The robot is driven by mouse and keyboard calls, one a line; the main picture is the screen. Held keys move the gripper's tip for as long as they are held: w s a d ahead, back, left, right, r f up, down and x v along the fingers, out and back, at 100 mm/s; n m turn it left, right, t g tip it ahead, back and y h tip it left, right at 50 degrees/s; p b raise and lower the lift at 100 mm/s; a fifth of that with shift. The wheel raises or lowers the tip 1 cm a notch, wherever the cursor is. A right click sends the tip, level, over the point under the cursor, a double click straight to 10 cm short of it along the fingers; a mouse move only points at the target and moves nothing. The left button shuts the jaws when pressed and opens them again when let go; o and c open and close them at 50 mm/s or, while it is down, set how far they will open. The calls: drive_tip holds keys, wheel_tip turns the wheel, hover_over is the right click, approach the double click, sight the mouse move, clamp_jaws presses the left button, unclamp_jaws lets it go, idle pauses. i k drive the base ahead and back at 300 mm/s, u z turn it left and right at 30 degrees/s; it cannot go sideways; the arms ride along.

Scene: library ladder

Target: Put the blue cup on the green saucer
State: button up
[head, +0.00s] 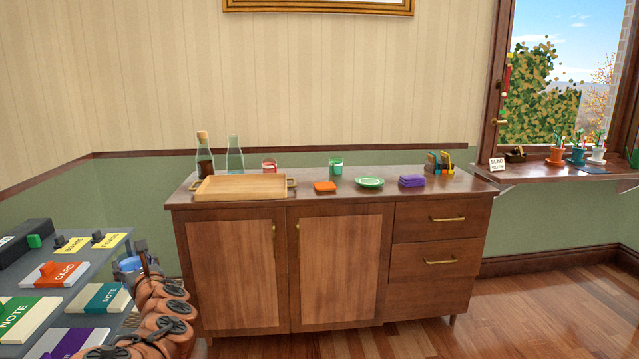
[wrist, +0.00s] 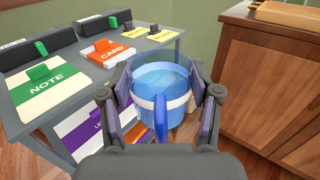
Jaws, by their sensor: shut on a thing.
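The blue cup (wrist: 160,85) is in my gripper (wrist: 161,98), between its two fingers. It is see-through blue with a pale band and a blue handle towards the wrist camera, and looks about upright. In the head view the cup (head: 130,264) shows at the lower left, partly hidden by my arm. My gripper (head: 143,262) there is beside the grey table. The green saucer (head: 369,182) lies on the wooden sideboard, right of the middle, with a white pattern at its centre. The saucer is well away from the cup and is outside the wrist view.
A grey table (wrist: 42,116) with labelled cards stands left. Floor at right is clear.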

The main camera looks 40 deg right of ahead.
sight(370, 182)
drive_tip(key=u, duration=0.2)
drive_tip(key=i, duration=0.8)
drive_tip(key=z, duration=1.2)
